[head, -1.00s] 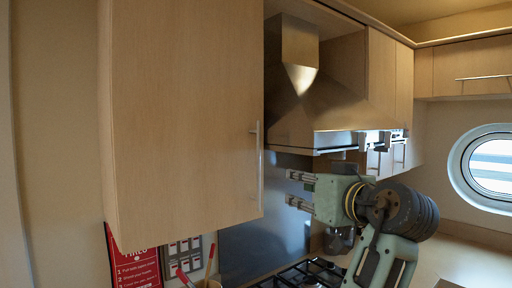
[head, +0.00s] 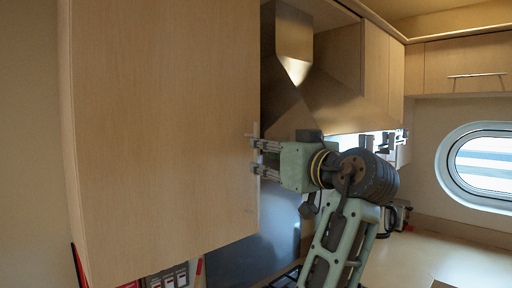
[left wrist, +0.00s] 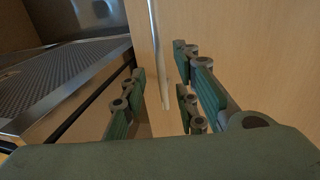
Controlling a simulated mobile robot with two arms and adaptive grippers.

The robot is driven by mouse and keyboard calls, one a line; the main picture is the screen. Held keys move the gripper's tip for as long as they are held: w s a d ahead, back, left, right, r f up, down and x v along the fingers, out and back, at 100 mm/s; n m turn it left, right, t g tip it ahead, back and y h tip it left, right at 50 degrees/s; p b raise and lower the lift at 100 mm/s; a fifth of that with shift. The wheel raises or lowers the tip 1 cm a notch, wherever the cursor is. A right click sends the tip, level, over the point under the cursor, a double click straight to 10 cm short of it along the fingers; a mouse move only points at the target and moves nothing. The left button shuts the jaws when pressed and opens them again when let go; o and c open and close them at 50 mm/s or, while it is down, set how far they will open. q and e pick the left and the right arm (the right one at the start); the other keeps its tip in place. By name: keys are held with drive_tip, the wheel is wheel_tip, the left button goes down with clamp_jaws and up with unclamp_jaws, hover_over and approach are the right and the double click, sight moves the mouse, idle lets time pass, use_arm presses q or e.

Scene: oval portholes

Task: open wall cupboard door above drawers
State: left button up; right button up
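A large pale wood wall cupboard door (head: 160,130) fills the left half of the head view and looks shut. Its slim vertical metal handle (head: 256,130) is by the door's right edge, partly hidden by my gripper. My left gripper (head: 258,158) is at the handle, its fingers pointing left at the door edge. In the left wrist view the handle (left wrist: 156,45) stands between the spread fingers of my left gripper (left wrist: 160,100), with gaps visible on both sides. The left gripper is open. My right gripper is not seen. No drawers can be made out.
A metal range hood (head: 310,100) is just right of the door, and its underside mesh (left wrist: 60,80) is close to the left finger. More cupboards (head: 375,65) run behind it. An oval porthole (head: 482,165) is at the right. A bare counter (head: 440,260) lies below it.

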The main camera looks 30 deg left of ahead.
sight(256, 153)
use_arm(q)
drive_tip(key=p+x, duration=0.1)
drive_tip(key=x, duration=0.3)
drive_tip(key=shift+a+p, duration=0.2)
drive_tip(key=shift+p, duration=0.1)
drive_tip(key=shift+w+a, duration=0.15)
drive_tip(key=shift+a, duration=0.1)
drive_tip(key=shift+d, duration=0.15)
drive_tip(key=c, duration=0.6)
clamp_jaws()
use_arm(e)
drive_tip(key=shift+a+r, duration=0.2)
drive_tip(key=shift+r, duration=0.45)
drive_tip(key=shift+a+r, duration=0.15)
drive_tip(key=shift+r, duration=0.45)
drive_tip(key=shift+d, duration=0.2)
